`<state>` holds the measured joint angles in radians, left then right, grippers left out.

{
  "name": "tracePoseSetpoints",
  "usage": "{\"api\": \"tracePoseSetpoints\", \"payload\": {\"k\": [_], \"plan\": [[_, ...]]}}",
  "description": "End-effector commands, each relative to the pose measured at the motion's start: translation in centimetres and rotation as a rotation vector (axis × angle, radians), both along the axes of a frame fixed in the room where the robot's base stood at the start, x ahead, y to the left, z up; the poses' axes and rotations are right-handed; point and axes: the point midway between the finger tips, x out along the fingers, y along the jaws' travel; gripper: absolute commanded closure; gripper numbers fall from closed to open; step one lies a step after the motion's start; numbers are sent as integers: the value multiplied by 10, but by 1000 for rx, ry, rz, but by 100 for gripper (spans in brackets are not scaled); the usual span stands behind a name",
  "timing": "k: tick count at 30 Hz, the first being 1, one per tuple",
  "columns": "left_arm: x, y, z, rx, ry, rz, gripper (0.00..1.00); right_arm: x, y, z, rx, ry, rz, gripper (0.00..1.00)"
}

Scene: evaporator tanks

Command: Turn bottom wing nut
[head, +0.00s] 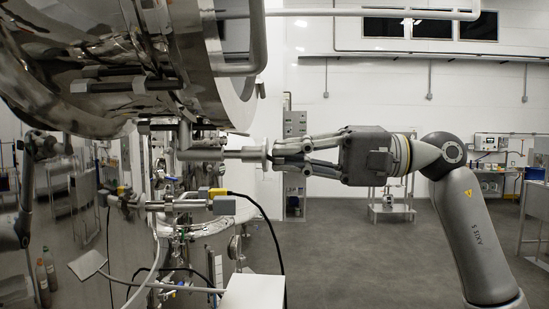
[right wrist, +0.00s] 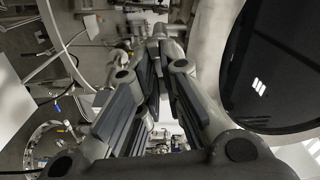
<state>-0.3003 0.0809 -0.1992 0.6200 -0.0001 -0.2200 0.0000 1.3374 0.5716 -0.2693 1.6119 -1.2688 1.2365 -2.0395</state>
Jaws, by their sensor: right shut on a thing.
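My right gripper (head: 282,157) comes in from the right at mid-height in the head view. Its fingers are closed around the outer end of a short horizontal metal fitting (head: 236,154) below the big polished tank (head: 110,65). In the right wrist view my right gripper (right wrist: 157,55) has its long fingers converging towards the top middle, next to metal parts. The wing nut lies between the fingertips and is mostly hidden by them; I cannot make out its wings or its angle. My left gripper does not show in either view.
Below the fitting are a pipe with grey-and-yellow connectors (head: 221,205), a black cable (head: 270,225) and a white box (head: 254,291). The tank's rim hangs close above the gripper. The floor (head: 350,250) to the right is open, with a cart (head: 391,208) farther back.

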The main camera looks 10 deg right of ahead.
Motion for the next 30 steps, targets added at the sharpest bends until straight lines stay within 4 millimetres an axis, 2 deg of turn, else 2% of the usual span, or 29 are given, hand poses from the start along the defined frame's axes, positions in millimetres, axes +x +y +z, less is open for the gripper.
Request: {"api": "tracePoseSetpoints", "payload": {"k": [6,15,23,30], "plan": [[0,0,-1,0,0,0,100,0,0,-2,-6,-12,-1,100],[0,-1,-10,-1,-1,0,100,0,0,-1,-56,-188,-1,100],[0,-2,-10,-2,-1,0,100,0,0,-1,-59,-193,-1,100],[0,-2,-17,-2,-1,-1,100,0,0,-2,-103,-348,0,100]]}}
